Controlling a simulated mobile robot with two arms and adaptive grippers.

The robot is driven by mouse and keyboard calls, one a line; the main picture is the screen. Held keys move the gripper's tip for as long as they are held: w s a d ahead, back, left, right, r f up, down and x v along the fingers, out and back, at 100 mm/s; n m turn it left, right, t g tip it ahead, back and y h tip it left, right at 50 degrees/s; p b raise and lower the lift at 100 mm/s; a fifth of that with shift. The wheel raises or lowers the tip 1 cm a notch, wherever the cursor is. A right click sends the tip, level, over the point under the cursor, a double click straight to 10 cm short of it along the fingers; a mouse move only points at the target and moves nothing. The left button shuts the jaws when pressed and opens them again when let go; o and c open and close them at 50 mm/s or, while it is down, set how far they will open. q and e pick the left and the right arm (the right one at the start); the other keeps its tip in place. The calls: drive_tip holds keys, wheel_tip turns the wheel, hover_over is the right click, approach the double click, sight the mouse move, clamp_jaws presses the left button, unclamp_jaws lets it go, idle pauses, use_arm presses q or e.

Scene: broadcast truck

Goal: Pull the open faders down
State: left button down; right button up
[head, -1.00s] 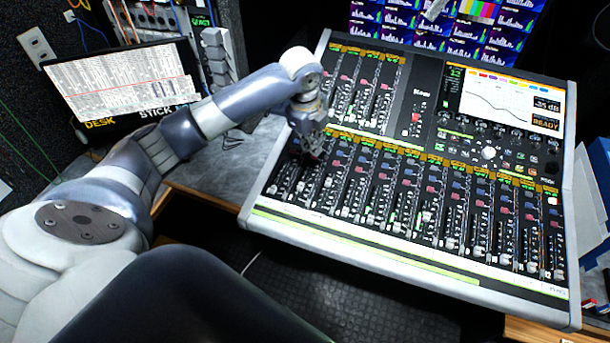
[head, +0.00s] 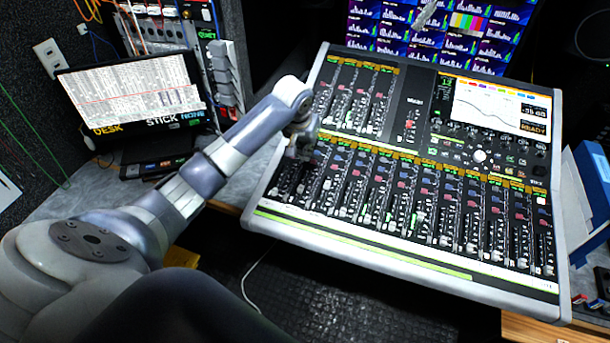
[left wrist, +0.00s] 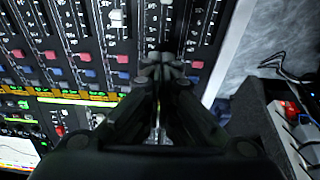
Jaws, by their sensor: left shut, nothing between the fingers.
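The mixing console (head: 400,275) has a lower bank of faders (head: 390,215) and a shorter bank at its upper left (head: 355,100). Caps stand at differing heights; several strips show green lights. My left gripper (head: 303,158) is over the top of the leftmost lower strips, and its fingertips are hard to make out there. In the left wrist view, my shut, empty gripper (left wrist: 163,62) points at the strip by the console's side edge. A pale fader cap (left wrist: 117,18) is beyond it to the left; another cap (left wrist: 166,3) is at the top edge. Contact cannot be told. My right gripper is not in view.
The console screen (head: 490,105) is at its upper right, with knobs below. A desk monitor (head: 130,95) reading "DESK STICK NONE" stands at left, beside a rack of cables. Level-meter screens (head: 430,30) are behind. A blue box (head: 592,185) stands right of the console.

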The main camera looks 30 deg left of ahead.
sight(307, 180)
use_arm(q)
drive_tip(key=p+x, duration=0.1)
drive_tip(key=x, duration=0.8)
drive_tip(key=shift+w+a+f, duration=0.1)
drive_tip(key=shift+f, duration=0.05)
drive_tip(key=s+p, duration=0.2)
drive_tip(key=shift+s+d+f, duration=0.1)
drive_tip(key=shift+s+d, duration=0.2)
drive_tip(key=shift+s, duration=0.1)
drive_tip(key=shift+s+d+f+p, duration=0.1)
drive_tip(key=shift+s+p, duration=0.3)
drive_tip(key=shift+s, duration=0.15)
drive_tip(key=shift+f, duration=0.1)
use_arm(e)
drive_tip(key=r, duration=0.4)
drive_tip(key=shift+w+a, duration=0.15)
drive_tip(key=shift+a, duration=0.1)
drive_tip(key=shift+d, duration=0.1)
